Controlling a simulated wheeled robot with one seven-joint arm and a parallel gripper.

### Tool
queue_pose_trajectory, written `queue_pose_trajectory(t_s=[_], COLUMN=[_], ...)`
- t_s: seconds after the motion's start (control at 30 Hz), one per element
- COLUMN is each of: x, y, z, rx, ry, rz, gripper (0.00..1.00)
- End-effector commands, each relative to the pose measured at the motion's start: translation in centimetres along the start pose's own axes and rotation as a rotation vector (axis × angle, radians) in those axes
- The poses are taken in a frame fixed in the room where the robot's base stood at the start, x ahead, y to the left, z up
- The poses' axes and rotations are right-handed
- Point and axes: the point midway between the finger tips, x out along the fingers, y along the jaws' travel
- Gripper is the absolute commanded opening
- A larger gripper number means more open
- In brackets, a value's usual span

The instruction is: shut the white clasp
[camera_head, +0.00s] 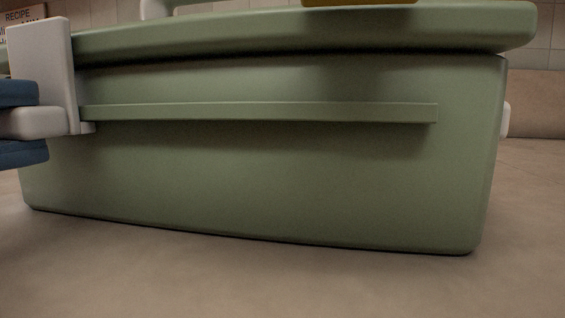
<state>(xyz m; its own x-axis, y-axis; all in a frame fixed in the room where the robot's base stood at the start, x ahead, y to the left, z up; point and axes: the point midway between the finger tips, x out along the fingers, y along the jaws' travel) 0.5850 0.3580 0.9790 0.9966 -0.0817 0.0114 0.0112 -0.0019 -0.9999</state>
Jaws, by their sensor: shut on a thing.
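The green box (280,180) stands on the counter with its green lid (300,32) on top, and a dark seam runs between them. The white clasp (45,60) is at the box's left end, its flat plate standing upright beside the lid's rim. A pale tab at the plate's lower part lies between two blue fingers. My gripper (38,122) shows only as these fingers at the left edge, one above and one below the tab, and it is shut on the clasp. Whether the clasp hooks over the lid is hidden.
A green ledge (260,112) juts from the box's front. A bit of another white part (505,119) shows at the right end. Something yellow (360,2) sits on the lid. The brown counter (250,280) is clear in front.

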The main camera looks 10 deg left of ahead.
Motion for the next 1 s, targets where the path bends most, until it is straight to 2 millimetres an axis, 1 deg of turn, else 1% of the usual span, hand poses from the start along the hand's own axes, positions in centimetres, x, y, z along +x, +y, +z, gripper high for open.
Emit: queue_pose_trajectory(t_s=[0.03, 0.57, 0.6, 0.87, 1.0], x=[0.1, 0.12, 0.12, 0.14, 0.14], y=[0.21, -0.05, -0.05, 0.01, 0.03], z=[-0.05, 0.0, 0.0, -0.01, -0.01], rx=[0.0, 0.001, 0.001, 0.001, 0.001], ry=[0.002, -0.001, -0.001, 0.0, 0.0], rz=[-0.011, -0.033, -0.033, -0.031, -0.031], gripper=[0.0, 0.0, 0.17, 0.42, 0.42])
